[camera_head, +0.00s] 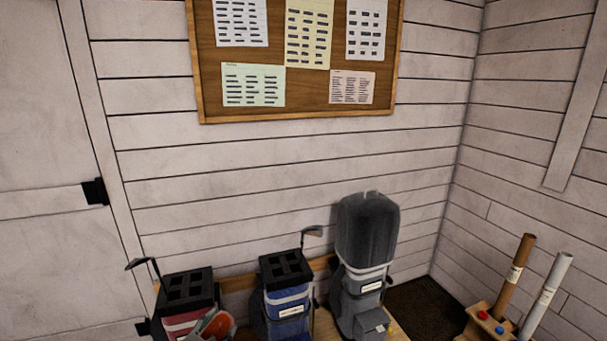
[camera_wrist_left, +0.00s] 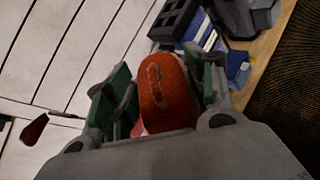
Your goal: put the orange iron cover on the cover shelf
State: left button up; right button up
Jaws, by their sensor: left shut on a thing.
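The orange iron cover (camera_wrist_left: 167,92) is a rounded, textured piece held between the green-padded fingers of my left gripper (camera_wrist_left: 163,78) in the left wrist view. In the head view the cover (camera_head: 220,324) shows at the bottom edge, partly hidden by my grey left gripper (camera_head: 207,325), in front of the red golf bag (camera_head: 183,323). The left gripper is shut on the cover. I cannot make out a cover shelf in either view. My right gripper is not in view.
A blue golf bag (camera_head: 287,312) and a hooded grey bag (camera_head: 366,235) stand along the wall, with iron heads sticking out near the red and blue bags. A dark mat (camera_head: 425,306) lies right of them. A wooden holder (camera_head: 478,325) carries brown and white tubes.

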aim_at(222, 334)
pick_arm(q)
jog(key=shift+s+a+f+n+y, duration=0.45)
jog(key=shift+s+a+f+y, duration=0.1)
jog(key=shift+s+a+f, duration=0.5)
jog(key=shift+s+a+f+n+y, duration=0.5)
jog(key=shift+s+a+f, duration=0.35)
jog(key=shift+s, duration=0.35)
jog(key=shift+y, duration=0.25)
jog(key=d+r+p, duration=0.2)
jog(key=d, duration=0.1)
jog(key=d+r+p, duration=0.1)
jog(key=d, duration=0.1)
jog(key=shift+w+r, duration=0.1)
jog(key=shift+r, duration=0.3)
jog(key=shift+r+p, duration=0.1)
jog(key=shift+p, duration=0.2)
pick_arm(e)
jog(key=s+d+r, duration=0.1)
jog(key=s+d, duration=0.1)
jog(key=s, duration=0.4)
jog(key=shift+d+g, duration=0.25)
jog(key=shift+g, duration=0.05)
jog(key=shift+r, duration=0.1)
